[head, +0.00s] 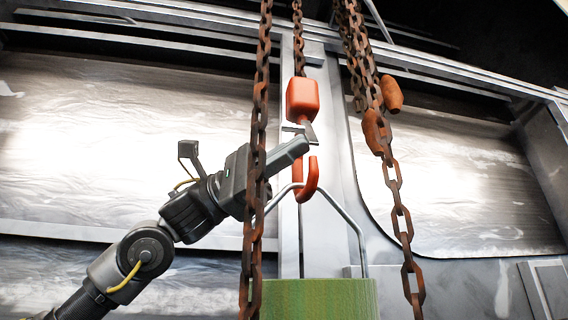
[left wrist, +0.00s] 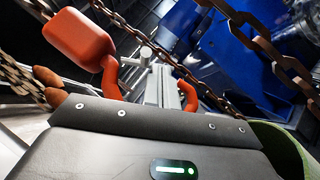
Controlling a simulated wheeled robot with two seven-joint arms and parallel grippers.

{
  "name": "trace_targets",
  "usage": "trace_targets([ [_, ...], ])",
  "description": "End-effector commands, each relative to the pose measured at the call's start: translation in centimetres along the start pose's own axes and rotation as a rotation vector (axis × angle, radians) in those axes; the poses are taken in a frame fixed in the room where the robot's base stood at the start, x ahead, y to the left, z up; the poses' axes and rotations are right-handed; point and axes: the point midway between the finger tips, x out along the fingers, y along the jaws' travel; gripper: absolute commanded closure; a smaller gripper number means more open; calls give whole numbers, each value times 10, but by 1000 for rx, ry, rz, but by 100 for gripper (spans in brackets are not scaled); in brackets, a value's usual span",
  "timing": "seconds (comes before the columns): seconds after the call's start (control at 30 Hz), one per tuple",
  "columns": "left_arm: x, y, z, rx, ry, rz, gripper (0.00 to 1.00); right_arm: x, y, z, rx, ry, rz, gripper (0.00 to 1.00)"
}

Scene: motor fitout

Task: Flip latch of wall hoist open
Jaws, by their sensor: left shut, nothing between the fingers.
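The wall hoist shows as an orange block (head: 303,100) on a rusty chain, with an orange hook (head: 312,180) below it. A small grey latch (head: 308,132) sits between block and hook. My left gripper (head: 300,143) is shut and empty, its fingertips right at the latch and above the hook's opening; I cannot tell whether they touch it. In the left wrist view the block (left wrist: 80,38) is at upper left, and the hook (left wrist: 110,78) lies partly behind the fingers (left wrist: 160,85). My right gripper is not in view.
A wire handle (head: 352,222) hangs in the hook over a green bucket (head: 330,300). Rusty chains (head: 259,120) (head: 393,185) hang on both sides, the left one passing in front of my left arm. Orange-brown pieces (head: 391,94) hang at the right chains.

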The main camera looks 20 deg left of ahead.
Motion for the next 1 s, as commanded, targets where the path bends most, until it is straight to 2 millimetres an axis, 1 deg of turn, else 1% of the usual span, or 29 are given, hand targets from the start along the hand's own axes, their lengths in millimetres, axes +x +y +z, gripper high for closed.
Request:
trace_targets([
  [0.23, 0, 1, 0, 1, 0, 0, 100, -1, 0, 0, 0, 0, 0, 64],
  [0.37, -8, 0, 0, 0, 0, 2, 100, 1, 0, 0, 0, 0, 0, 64],
  [0.47, -22, -1, 0, 0, -2, 2, 100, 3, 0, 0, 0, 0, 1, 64],
  [0.7, -64, -2, 1, -2, -8, 0, 100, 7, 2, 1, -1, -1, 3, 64],
  [0.8, -78, -3, 0, -4, -11, -2, 100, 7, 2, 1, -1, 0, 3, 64],
  [1.0, -92, -4, 0, -5, -15, -5, 100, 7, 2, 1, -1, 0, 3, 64],
])
